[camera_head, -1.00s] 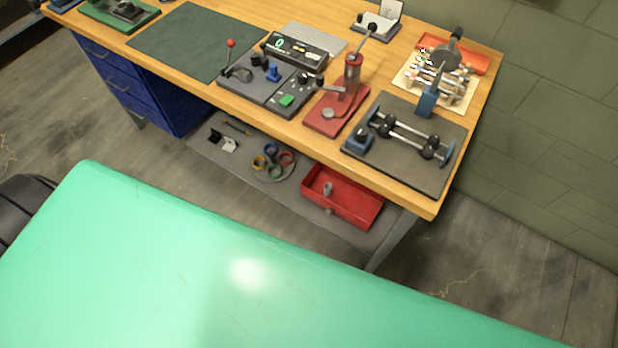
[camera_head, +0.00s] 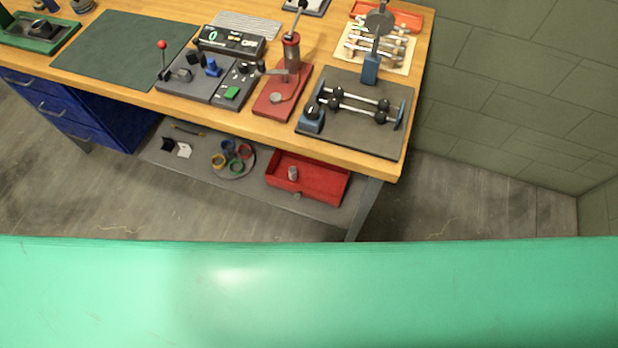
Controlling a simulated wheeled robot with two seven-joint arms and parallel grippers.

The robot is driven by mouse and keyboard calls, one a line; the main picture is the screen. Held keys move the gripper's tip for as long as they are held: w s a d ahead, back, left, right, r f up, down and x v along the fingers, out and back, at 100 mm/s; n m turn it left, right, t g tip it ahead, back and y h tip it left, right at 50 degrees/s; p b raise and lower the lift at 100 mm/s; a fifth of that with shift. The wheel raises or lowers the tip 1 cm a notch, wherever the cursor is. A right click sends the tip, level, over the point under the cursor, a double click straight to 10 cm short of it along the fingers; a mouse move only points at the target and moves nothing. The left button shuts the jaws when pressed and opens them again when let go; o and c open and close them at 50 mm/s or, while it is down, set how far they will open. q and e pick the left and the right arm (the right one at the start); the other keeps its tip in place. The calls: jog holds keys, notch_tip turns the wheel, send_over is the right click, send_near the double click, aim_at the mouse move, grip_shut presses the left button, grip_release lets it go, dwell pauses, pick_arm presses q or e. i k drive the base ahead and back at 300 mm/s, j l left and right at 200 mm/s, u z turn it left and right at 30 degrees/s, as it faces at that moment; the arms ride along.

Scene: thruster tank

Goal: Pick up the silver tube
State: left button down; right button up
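I cannot tell for sure which thing is the silver tube. A short silver cylinder (camera_head: 293,173) stands upright in the red open tray (camera_head: 325,192) on the shelf under the wooden bench (camera_head: 190,106). Several silver tube-like pieces (camera_head: 372,52) lie on a pale card (camera_head: 398,66) at the bench's back right. Two parallel silver rods (camera_head: 352,98) with black knobs are held in a fixture on a dark grey plate (camera_head: 388,140) at the bench's right end. Neither of my grippers is in view.
A red press (camera_head: 290,75), a control panel (camera_head: 205,80) and a green mat (camera_head: 120,50) are on the bench. A round dish of coloured rings (camera_head: 233,160) is on the shelf. Blue drawers (camera_head: 80,120) stand left. A green surface fills the bottom; I cannot tell what it is.

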aim_at(292, 170)
jog(key=u, duration=1.45)
jog(key=z, duration=1.25)
jog(key=j+z, duration=0.3)
jog(key=z, duration=0.15)
jog(key=k+j+z, duration=0.2)
jog(key=z, duration=0.2)
jog(key=k+j+z, duration=0.15)
jog(key=z, duration=0.3)
jog(key=j, duration=0.1)
